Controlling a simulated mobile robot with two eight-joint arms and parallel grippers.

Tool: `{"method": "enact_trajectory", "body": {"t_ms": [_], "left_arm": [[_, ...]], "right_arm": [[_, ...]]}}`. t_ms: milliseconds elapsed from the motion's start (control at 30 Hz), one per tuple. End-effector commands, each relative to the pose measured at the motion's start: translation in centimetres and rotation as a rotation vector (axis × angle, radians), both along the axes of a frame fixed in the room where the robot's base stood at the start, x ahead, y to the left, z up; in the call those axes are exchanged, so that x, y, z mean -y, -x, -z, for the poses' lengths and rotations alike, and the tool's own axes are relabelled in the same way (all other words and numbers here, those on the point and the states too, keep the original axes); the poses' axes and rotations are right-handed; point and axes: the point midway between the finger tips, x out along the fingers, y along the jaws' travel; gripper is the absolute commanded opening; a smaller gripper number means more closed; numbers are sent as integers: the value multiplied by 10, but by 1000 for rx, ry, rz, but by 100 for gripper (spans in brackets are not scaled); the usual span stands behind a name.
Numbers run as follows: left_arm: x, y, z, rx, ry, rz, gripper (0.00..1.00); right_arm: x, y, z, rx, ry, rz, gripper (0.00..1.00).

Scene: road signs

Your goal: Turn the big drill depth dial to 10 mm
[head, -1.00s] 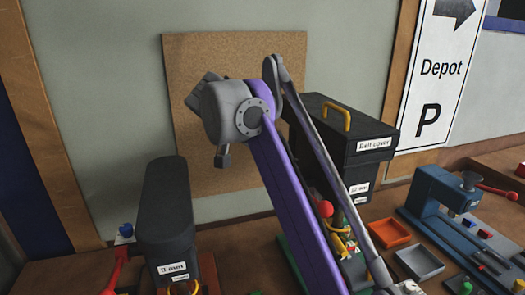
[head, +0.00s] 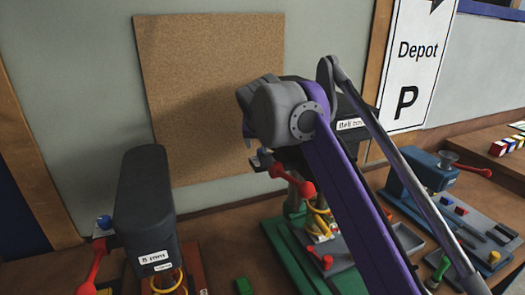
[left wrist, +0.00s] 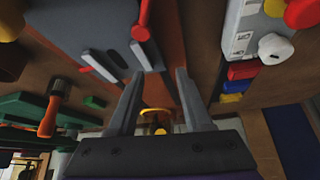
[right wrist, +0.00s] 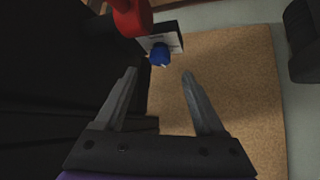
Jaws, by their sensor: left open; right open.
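A drill with a black head labelled as a belt cover (head: 350,125) and a green base (head: 290,250) stands behind my right arm. My right gripper (head: 262,160) is beside its head, partly hidden by my own wrist. In the right wrist view a blue knob (right wrist: 160,57) sits on a small marked plate (right wrist: 172,36), which I take for the depth dial; its reading is too small to tell. The right gripper (right wrist: 159,74) is open and empty, with the knob beyond its fingertips. My left gripper (left wrist: 160,74) is open and empty, outside the head view.
Another black-headed drill (head: 143,205) with a red handle (head: 92,265) and blue knob (head: 103,222) stands at left. A blue machine (head: 420,180) stands at right. A cork board (head: 210,75) hangs behind. A red lever part (right wrist: 132,15) is close to the dial plate.

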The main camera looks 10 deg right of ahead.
Motion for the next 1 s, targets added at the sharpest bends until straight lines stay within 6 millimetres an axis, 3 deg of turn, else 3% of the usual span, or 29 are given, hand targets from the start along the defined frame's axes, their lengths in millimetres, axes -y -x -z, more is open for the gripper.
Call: {"method": "enact_trajectory", "body": {"t_ms": [100, 300, 700, 1000], "left_arm": [[0, 2, 4, -4, 0, 0, 50], [0, 3, 6, -6, 0, 0, 50], [0, 3, 6, -6, 0, 0, 50], [0, 3, 6, -6, 0, 0, 50]], "right_arm": [[4, -16, 18, -1, 1, 2, 72], [7, -34, 36, 0, -1, 1, 72], [8, -40, 41, 0, 0, 1, 72], [8, -39, 41, 0, 0, 1, 19]]}}
